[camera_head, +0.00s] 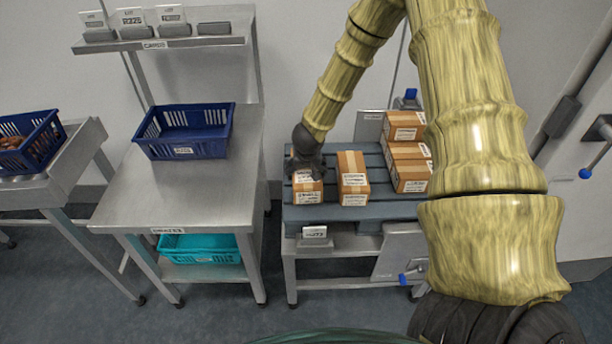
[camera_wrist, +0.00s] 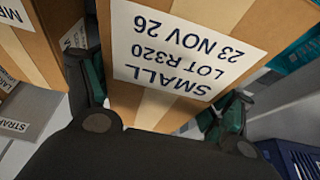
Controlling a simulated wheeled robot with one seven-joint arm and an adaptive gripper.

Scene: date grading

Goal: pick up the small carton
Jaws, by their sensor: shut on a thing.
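The small carton (camera_head: 308,194) is a brown box with tape and a white label, at the left end of the blue-grey slatted pallet (camera_head: 290,214). My gripper (camera_head: 307,168) is over it from above and hides part of its top. In the wrist view the carton (camera_wrist: 180,50) fills the middle, its label reading SMALL, LOT R320, 23 NOV 26. The fingers of my gripper (camera_wrist: 160,92) are shut on the carton, one on each side. I cannot tell whether its base touches the pallet.
Another carton (camera_head: 353,180) stands close on the right, with a gap. Several stacked cartons (camera_head: 408,180) stand farther right. A blue crate (camera_head: 185,145) sits on the steel table to the left, a teal crate (camera_head: 200,257) on its lower shelf. A label stand (camera_head: 314,233) is in front.

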